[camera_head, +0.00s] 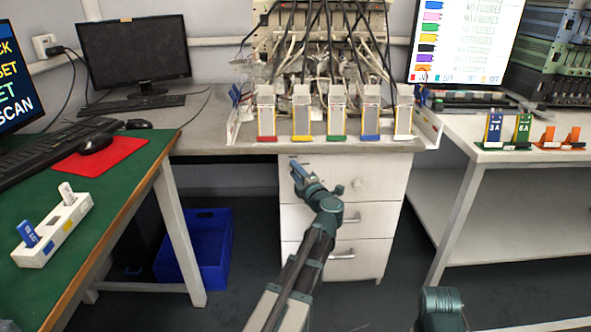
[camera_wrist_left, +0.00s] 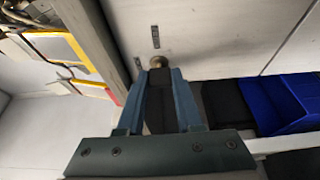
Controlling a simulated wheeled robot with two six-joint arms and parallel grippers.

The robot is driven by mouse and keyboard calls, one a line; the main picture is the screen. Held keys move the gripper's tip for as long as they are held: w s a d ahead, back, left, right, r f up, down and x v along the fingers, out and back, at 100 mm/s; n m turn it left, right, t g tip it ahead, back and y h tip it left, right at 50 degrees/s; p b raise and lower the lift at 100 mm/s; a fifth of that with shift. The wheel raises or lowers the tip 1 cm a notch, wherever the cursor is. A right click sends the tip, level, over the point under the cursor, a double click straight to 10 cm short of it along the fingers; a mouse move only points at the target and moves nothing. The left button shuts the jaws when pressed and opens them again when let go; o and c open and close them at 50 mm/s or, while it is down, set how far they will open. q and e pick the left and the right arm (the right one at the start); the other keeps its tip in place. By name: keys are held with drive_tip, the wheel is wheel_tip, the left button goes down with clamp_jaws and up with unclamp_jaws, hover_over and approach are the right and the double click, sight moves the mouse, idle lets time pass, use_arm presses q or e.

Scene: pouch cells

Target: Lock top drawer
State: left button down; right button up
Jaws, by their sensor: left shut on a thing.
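The white top drawer (camera_head: 385,178) of the cabinet under the grey bench looks shut. My left gripper (camera_head: 298,170) is at the drawer's upper left corner. In the left wrist view my left gripper (camera_wrist_left: 162,75) is shut on a dark piece between its blue fingers, likely a key head. A round brass lock (camera_wrist_left: 158,62) shows just beyond the fingertips on the white front. I cannot tell how far the key sits in the lock or how it is turned. My right gripper is not in view; only part of my right arm shows at the bottom.
Two lower drawers with handles (camera_head: 343,254) sit below. A blue bin (camera_head: 213,235) stands on the floor to the left. Above, a rack of pouch cells (camera_head: 337,113) lines the bench front. A green table (camera_head: 125,172) is at left, a white table (camera_head: 560,168) at right.

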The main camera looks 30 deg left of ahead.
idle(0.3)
use_arm(q)
drive_tip(key=c, duration=0.6)
unclamp_jaws()
drive_tip(key=shift+o, duration=0.2)
drive_tip(key=v, duration=1.3)
drive_tip(key=shift+s+d, duration=0.3)
drive_tip(key=shift+w, duration=0.1)
